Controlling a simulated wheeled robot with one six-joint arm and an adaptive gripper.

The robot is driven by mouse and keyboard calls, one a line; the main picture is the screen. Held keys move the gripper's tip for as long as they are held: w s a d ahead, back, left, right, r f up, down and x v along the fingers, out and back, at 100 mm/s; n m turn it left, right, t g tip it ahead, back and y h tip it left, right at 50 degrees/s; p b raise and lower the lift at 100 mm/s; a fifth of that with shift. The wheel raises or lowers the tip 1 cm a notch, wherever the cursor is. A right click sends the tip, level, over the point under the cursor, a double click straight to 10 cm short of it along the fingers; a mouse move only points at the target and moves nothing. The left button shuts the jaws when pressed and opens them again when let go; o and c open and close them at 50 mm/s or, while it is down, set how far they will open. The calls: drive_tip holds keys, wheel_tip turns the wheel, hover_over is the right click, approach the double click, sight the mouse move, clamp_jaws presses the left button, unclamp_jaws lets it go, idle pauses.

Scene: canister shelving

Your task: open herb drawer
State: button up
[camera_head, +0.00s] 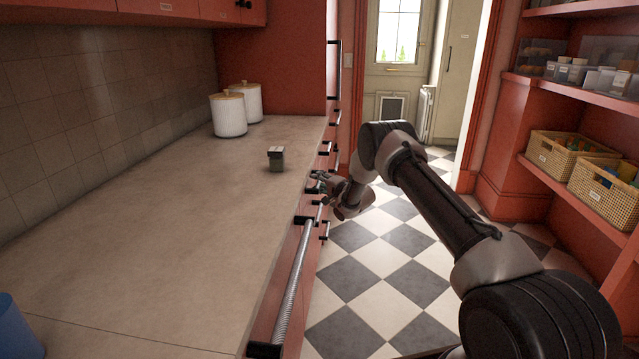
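Red drawer fronts (285,262) run along the right side of the counter, seen edge-on, with several small black handles. I cannot tell from any label which is the herb drawer. My arm reaches in from the right, and my gripper (319,186) is at the counter's front edge, close to a black handle. It is small and dark here, so I cannot tell whether its fingers touch or close around the handle. No drawer is clearly pulled out.
A long metal rail (295,285) runs along the counter front. Two white canisters (229,115) stand at the back of the counter (150,235). A blue container (15,325) is at lower left. Shelves with baskets (604,189) stand right. The checkered floor (385,240) between is clear.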

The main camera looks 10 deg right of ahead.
drive_tip(key=shift+w+a, duration=0.1)
clamp_jaws()
drive_tip(key=s+d, duration=0.4)
drive_tip(key=d, duration=0.8)
drive_tip(key=s+d, duration=0.4)
drive_tip(key=d, duration=0.8)
drive_tip(key=s+d, duration=0.3)
drive_tip(key=d, duration=0.9)
drive_tip(key=shift+s, duration=0.4)
drive_tip(key=shift+d, duration=0.1)
unclamp_jaws()
drive_tip(key=v, duration=1.2)
